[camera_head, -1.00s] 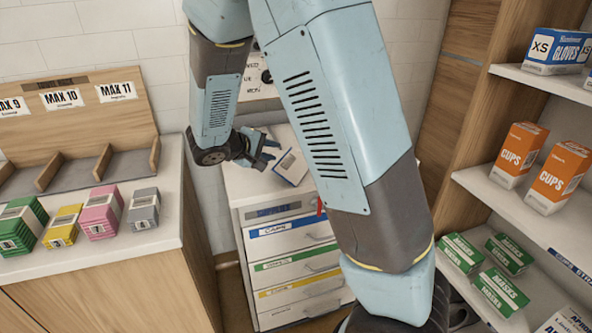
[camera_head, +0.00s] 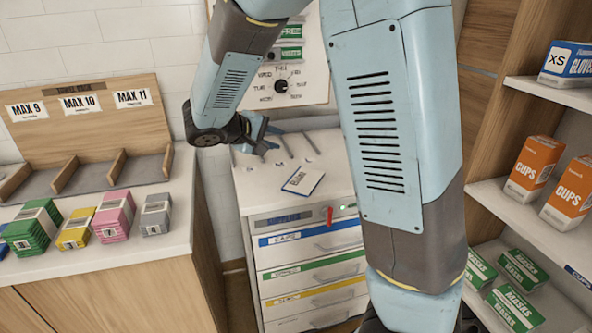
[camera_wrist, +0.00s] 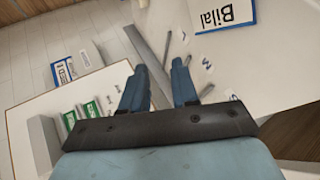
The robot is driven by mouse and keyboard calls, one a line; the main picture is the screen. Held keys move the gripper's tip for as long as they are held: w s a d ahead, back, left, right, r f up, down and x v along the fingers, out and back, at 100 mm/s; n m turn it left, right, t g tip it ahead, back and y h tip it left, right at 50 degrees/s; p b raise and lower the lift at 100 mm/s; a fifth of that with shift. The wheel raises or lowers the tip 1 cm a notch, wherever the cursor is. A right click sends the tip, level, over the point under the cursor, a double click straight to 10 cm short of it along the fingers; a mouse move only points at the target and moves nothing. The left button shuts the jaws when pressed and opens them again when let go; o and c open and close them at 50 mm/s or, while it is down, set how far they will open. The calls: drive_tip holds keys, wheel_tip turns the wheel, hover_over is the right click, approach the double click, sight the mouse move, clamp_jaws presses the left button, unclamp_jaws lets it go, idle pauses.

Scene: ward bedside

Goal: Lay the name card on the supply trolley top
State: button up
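The name card (camera_head: 303,181), white with a blue edge, lies on the white supply trolley top (camera_head: 258,197). In the wrist view the card (camera_wrist: 225,13) reads "Bilal" and lies on the trolley surface, cut by the top edge of the picture. My gripper (camera_head: 268,138) is over the back left of the trolley top, behind and left of the card and apart from it. In the wrist view my gripper (camera_wrist: 160,78) has its two blue fingers spread with nothing between them.
Thin grey rods (camera_head: 311,143) stand on the trolley top near my gripper. A wall panel (camera_head: 315,75) with a dial and green labels hangs behind. A counter (camera_head: 120,263) with several coloured boxes stands left. A shelf unit (camera_head: 495,193) with cartons stands right. The trolley's front top is clear.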

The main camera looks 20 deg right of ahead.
drive_tip(key=s+d+r+m+g+y, duration=0.2)
drive_tip(key=s+d, duration=0.3)
drive_tip(key=s, duration=0.1)
drive_tip(key=s+d+r+m+g+y, duration=0.1)
drive_tip(key=s+d+r+g+y, duration=0.15)
drive_tip(key=s+d, duration=0.25)
drive_tip(key=s+r+m+t+y, duration=0.1)
drive_tip(key=s+r+t+y, duration=0.1)
drive_tip(key=s, duration=0.5)
drive_tip(key=s+a+r+m+t+y, duration=0.1)
drive_tip(key=s+y, duration=0.3)
drive_tip(key=s, duration=0.4)
drive_tip(key=shift+r+m+t, duration=0.45)
drive_tip(key=shift+r+m, duration=0.05)
drive_tip(key=shift+r, duration=0.2)
